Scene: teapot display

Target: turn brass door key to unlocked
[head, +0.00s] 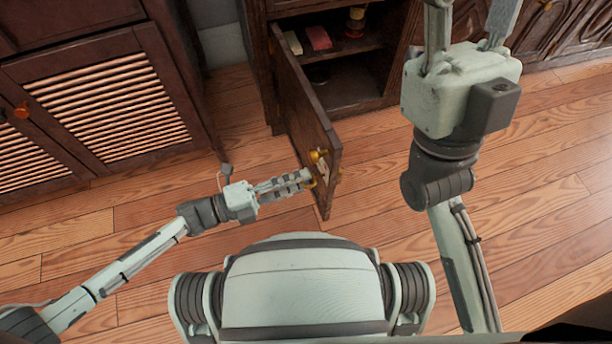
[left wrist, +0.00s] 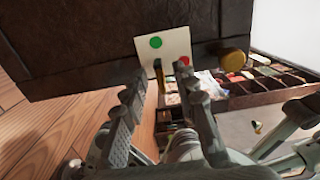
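The brass key (left wrist: 158,69) shows in the left wrist view, standing roughly upright in front of a white card (left wrist: 173,47) on the dark wooden door. The card has a green dot (left wrist: 155,42) at upper left and a red dot (left wrist: 185,61) at lower right. My left gripper (left wrist: 162,83) is open, its fingertips on either side of the key; I cannot tell whether they touch it. In the head view, my left gripper (head: 308,180) is at the swung-open cabinet door (head: 301,112). My right gripper (head: 470,22) has its fingers spread, tips cut off at the top.
A brass knob (head: 317,156) sits on the door close to my left gripper. The open cabinet (head: 345,72) holds small items on its shelf. A louvred cabinet (head: 105,100) stands at the left. A compartment tray (left wrist: 262,92) shows in the left wrist view. Wooden floor (head: 110,235) is clear.

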